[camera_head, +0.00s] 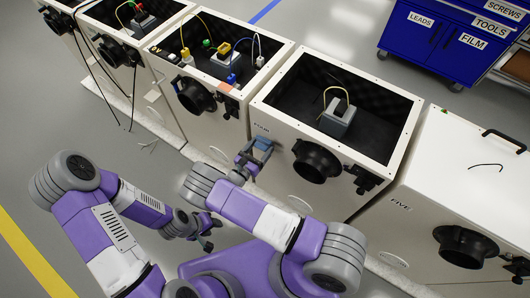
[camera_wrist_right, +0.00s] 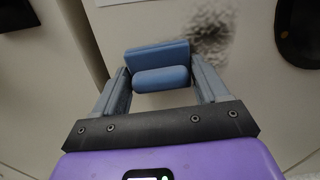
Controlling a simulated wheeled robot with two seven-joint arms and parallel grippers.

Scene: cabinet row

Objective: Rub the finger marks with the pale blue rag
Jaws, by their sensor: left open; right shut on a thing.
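The pale blue rag (camera_head: 263,143) is a folded blue pad between the fingers of my right gripper (camera_head: 253,157), in front of the cabinet marked FOUR (camera_head: 278,152). The right wrist view shows the rag (camera_wrist_right: 158,56) gripped between both fingers of the right gripper (camera_wrist_right: 162,78). The finger marks (camera_wrist_right: 211,30) are a dark, speckled smudge on the pale cabinet face, just right of the rag's upper edge. I cannot tell whether the rag touches the face. In the head view I cannot make out the marks. My left gripper (camera_head: 206,233) is open and empty, low over the floor.
A round black port (camera_head: 315,161) sticks out right of the rag; its edge also shows in the wrist view (camera_wrist_right: 300,35). Cabinet FIVE (camera_head: 430,195) stands to the right, more open boxes (camera_head: 232,100) to the left. A blue tool cart (camera_head: 432,38) stands behind.

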